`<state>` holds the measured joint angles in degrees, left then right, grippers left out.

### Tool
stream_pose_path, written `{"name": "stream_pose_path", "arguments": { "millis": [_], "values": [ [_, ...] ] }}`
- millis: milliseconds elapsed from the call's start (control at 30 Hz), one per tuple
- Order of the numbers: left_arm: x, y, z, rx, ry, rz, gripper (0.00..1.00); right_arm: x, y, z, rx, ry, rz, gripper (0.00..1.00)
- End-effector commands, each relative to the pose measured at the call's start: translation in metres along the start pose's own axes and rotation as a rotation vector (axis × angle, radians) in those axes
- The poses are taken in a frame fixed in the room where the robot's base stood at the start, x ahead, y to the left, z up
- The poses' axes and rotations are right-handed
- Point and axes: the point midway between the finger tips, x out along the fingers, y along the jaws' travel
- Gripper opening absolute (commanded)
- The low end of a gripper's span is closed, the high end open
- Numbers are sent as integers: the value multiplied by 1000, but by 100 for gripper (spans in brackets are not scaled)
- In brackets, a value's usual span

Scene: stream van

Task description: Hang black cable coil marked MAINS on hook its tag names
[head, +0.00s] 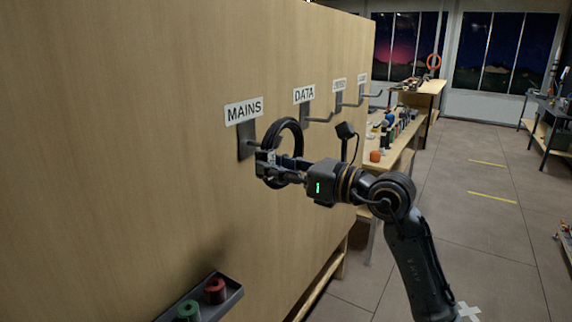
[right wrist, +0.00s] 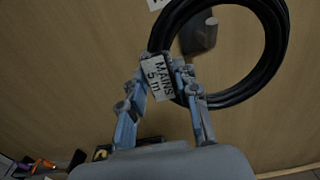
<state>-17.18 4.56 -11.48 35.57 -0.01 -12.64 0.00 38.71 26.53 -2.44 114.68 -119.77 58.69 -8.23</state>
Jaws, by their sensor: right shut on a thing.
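The black cable coil (head: 298,135) is held upright by my right gripper (head: 268,166), in front of the wall panel at the hook under the MAINS sign (head: 244,110). In the right wrist view, the fingers (right wrist: 160,95) are shut at the near edge of the coil (right wrist: 281,50), by its white tag (right wrist: 157,77) reading "MAINS 5 m". The MAINS hook (head: 247,141) has a grey back plate and a peg pointing toward the coil. Through the ring's opening I see the hook (right wrist: 203,33). I cannot tell whether its peg passes through the ring. My left gripper is not in view.
Further hooks, including the one under the DATA sign (head: 304,94), run along the wooden panel (head: 130,130). A dark shelf (head: 228,290) with red and green rolls sticks out low on the panel. A cluttered bench (head: 400,150) stands behind my arm. Floor at right is open.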

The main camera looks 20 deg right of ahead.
Motion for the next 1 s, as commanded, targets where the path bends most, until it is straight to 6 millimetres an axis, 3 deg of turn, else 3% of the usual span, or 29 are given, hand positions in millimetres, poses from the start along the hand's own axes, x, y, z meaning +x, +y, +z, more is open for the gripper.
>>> {"name": "stream_pose_path", "arguments": {
  "millis": [667,733,1000],
  "values": [
    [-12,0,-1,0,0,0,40,54,1,2,-1,-3,1,0],
    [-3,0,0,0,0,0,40,52,0,-9,-2,-2,0,0],
    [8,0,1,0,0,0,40,52,1,-23,-3,-4,0,0]
  ]
}}
